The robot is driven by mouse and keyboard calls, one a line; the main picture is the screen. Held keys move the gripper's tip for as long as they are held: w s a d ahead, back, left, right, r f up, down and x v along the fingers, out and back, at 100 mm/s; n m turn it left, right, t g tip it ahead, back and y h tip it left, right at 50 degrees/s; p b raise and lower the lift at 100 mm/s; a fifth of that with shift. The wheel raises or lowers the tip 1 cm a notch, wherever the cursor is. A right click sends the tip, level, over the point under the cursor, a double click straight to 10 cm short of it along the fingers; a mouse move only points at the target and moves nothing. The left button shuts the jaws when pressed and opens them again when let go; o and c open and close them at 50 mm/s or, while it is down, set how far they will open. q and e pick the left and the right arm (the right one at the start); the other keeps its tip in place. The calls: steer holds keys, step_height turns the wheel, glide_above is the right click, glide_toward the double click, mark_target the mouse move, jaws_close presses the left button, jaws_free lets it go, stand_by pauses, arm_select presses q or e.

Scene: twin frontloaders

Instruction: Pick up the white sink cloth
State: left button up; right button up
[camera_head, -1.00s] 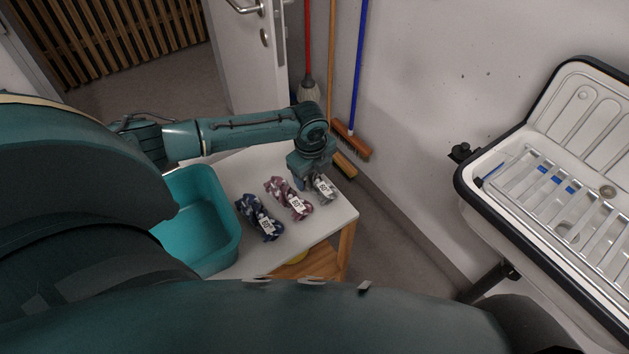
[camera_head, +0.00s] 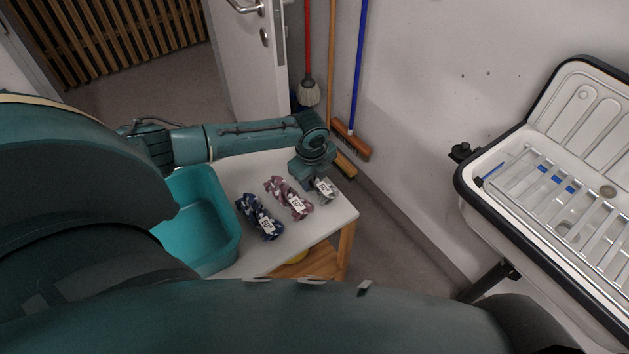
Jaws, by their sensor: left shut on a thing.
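The white sink cloth (camera_head: 326,189) is a crumpled whitish-grey bundle with a printed label, at the right end of a row of cloths on the white table (camera_head: 330,218). My left gripper (camera_head: 316,184) reaches down onto it from above and is shut on it. The fingertips are mostly hidden by the gripper's own body and the cloth. I cannot tell whether the cloth is clear of the tabletop. My right gripper is not in view.
A red-white cloth (camera_head: 288,197) and a dark blue cloth (camera_head: 260,217) lie to its left. A teal tub (camera_head: 232,240) stands at the table's left. Brooms (camera_head: 352,137) lean on the wall behind. A sink (camera_head: 480,200) is at the right.

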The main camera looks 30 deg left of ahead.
arm_select(q)
steer(key=shift+c, duration=0.6)
steer(key=shift+r, duration=0.15)
